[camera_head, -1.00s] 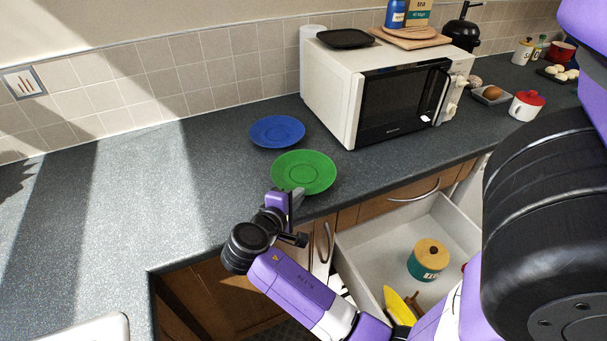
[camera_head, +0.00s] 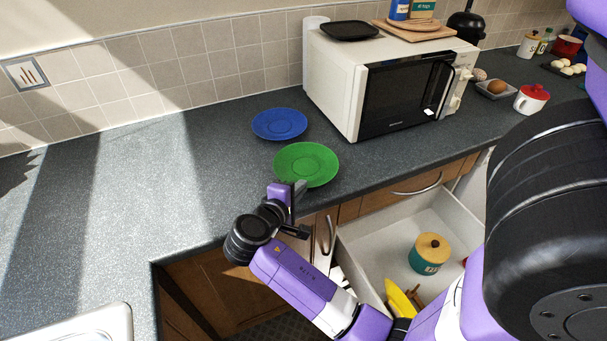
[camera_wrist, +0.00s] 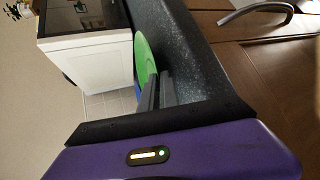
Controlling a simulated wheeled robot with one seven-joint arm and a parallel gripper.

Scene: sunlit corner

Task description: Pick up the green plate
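The green plate (camera_head: 306,164) lies flat on the dark countertop near its front edge, in front of the blue plate (camera_head: 280,124). My gripper (camera_head: 297,190) is at the green plate's near rim in the head view. In the wrist view the green plate (camera_wrist: 143,55) shows nearly edge-on, with the fingertips of my gripper (camera_wrist: 157,82) at its near end. The two grey fingers stand close together with a narrow gap. I cannot tell whether the rim is between them or whether they grip it.
A white microwave (camera_head: 332,85) stands right of and behind the plates. Below the counter an open drawer (camera_head: 385,215) holds a teal pot (camera_head: 430,253) and a yellow item (camera_head: 400,301). The countertop left of the plates is clear. A sink edge (camera_head: 90,326) shows at lower left.

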